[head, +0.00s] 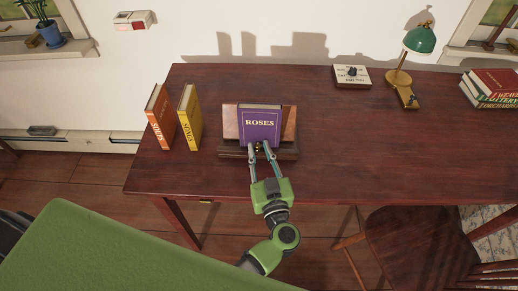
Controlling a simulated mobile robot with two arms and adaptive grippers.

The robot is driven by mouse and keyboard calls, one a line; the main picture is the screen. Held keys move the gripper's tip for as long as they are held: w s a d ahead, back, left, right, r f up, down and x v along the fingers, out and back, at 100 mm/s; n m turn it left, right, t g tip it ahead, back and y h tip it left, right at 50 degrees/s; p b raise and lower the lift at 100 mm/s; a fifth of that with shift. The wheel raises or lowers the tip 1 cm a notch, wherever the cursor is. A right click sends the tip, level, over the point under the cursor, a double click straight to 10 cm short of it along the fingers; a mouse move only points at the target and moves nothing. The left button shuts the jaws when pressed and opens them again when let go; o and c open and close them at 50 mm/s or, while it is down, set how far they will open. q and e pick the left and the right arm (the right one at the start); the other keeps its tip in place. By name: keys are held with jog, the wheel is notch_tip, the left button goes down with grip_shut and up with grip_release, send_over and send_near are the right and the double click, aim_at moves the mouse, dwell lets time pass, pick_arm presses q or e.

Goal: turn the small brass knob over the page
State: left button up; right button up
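A purple book titled ROSES (260,122) stands upright, leaning on a brown wooden book stand (289,124) on the desk. A small brass knob (259,148) shows at the book's lower edge, at the front of the stand. My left gripper (259,147) reaches up from below, with one finger on each side of the knob. The fingertips look apart, with a gap around the knob; contact is hard to make out at this size. The fingers hide part of the stand's front ledge. My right gripper is not in view.
An orange book (161,117) and a yellow book (189,117) stand left of the stand. A small block with lettering (351,82), a green lamp (419,40) and stacked books (490,88) are at the right. The desk (390,140) right of the stand is clear. A chair (420,240) stands in front.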

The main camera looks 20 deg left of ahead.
pick_arm(q)
grip_shut()
jog(key=shift+s+a+r+h+p, duration=0.15)
jog(key=shift+h+p, duration=0.15)
jog(key=shift+p, duration=0.3)
jog(key=m+h+p, duration=0.1)
jog(key=p, duration=0.1)
jog(key=m+t+h+p, duration=0.1)
jog(key=h+p, duration=0.1)
jog(key=shift+a+r+m+t, duration=0.1)
jog(key=shift+a+m+t, duration=0.15)
jog(key=shift+m+t, duration=0.05)
jog(key=m+h, duration=0.1)
jog(key=m+h+p, duration=0.1)
jog(key=shift+s+a+f+t+h+p, duration=0.1)
jog(key=shift+a+f+t+h+p, duration=0.1)
jog(key=shift+t+h+p, duration=0.15)
jog(key=shift+a+m+h, duration=0.1)
jog(key=shift+m+h, duration=0.4)
jog(key=shift+h, duration=0.55)
jog(key=shift+f, duration=0.1)
jog(key=shift+h, duration=0.3)
grip_release()
